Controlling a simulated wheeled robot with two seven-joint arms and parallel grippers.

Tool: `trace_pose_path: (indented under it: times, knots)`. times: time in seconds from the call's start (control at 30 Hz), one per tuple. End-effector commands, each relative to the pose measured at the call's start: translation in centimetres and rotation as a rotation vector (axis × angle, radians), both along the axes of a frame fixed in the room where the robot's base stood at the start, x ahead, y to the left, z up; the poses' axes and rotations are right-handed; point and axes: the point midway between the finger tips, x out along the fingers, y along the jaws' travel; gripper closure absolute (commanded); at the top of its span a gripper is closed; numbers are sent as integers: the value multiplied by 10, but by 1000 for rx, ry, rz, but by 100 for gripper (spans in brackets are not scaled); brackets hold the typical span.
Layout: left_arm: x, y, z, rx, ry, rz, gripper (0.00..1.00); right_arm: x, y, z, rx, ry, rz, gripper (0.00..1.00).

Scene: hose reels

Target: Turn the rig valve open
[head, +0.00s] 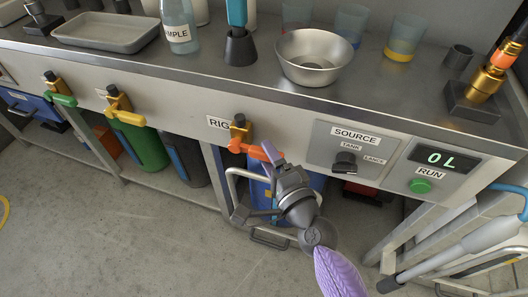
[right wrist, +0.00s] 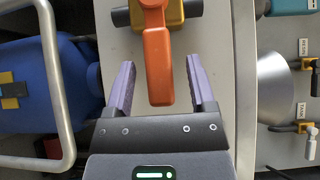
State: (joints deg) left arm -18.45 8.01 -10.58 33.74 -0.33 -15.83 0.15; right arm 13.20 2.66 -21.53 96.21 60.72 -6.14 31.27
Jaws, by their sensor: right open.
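The rig valve has a brass body (head: 240,130) on the bench's front panel, beside the RIG label (head: 217,123). Its orange lever (head: 246,149) points to the right in the head view. My right gripper (head: 272,152) is at the free end of this lever. In the right wrist view the orange lever (right wrist: 158,62) lies between the two purple fingers of my right gripper (right wrist: 160,82), with a gap on each side. The gripper is open and the lever's tip reaches toward its palm. My left gripper is not in view.
A green-handled valve (head: 60,93) and a yellow-handled valve (head: 124,112) are further left. A SOURCE selector (head: 344,162) and green RUN button (head: 420,186) are to the right; the display (head: 440,158) reads "0L". A blue tank (right wrist: 45,85) with a metal frame stands under the bench.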

Motion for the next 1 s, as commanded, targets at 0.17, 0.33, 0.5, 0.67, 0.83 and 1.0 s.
trace_pose_path:
  times: [0.17,0.33,0.5,0.67,0.83,1.0]
  knots:
    - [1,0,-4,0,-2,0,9,12,7,-1,-1,2,1,29]
    - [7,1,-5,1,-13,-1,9,13,7,-1,-3,1,1,29]
    - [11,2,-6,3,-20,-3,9,13,7,-1,-3,1,1,48]
    - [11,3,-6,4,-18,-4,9,13,7,-1,-3,1,1,82]
    - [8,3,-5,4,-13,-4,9,13,7,-1,-3,2,1,100]
    - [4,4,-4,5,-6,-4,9,13,7,-1,-3,2,1,100]
